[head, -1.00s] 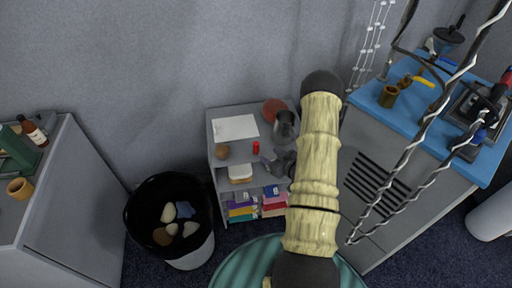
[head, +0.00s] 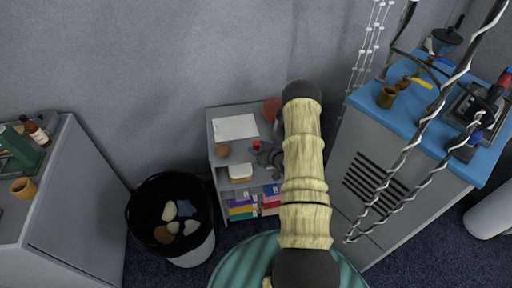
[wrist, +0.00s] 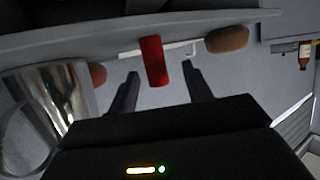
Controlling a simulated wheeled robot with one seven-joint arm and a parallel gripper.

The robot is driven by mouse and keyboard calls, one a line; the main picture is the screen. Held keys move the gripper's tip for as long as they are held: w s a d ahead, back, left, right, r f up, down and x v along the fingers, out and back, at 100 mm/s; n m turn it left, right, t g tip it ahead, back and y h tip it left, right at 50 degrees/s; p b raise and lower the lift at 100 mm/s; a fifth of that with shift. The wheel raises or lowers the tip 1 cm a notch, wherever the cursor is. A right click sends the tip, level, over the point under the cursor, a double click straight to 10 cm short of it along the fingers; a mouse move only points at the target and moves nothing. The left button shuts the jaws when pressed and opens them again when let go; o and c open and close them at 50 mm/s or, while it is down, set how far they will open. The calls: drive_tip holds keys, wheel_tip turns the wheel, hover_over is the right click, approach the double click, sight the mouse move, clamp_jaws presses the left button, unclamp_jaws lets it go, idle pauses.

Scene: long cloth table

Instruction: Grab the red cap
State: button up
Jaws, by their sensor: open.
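The red cap (head: 257,145) stands on the top of a small grey shelf. In the wrist view the red cap (wrist: 154,61) shows as a red cylinder between the two dark fingers of my gripper (wrist: 160,82). The fingers are open, with a visible gap on each side of the cap. I cannot tell how far the cap reaches in between the fingertips. In the head view my gripper (head: 266,152) is close beside the cap, and my arm hides part of the shelf to the right.
A metal cup (wrist: 42,110) is close on the left in the wrist view. A brown round object (wrist: 227,39) is to the right of the cap. On the grey shelf (head: 217,113) lie a white sheet (head: 235,127) and a reddish ball (head: 271,108). A black bin (head: 137,216) stands to the left.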

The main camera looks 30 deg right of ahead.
sight(254, 143)
drive_tip(key=p+x, duration=0.1)
drive_tip(key=x, duration=0.3)
drive_tip(key=shift+w+d, duration=0.15)
drive_tip(key=shift+w, duration=0.05)
drive_tip(key=shift+c, duration=0.4)
drive_tip(key=c, duration=1)
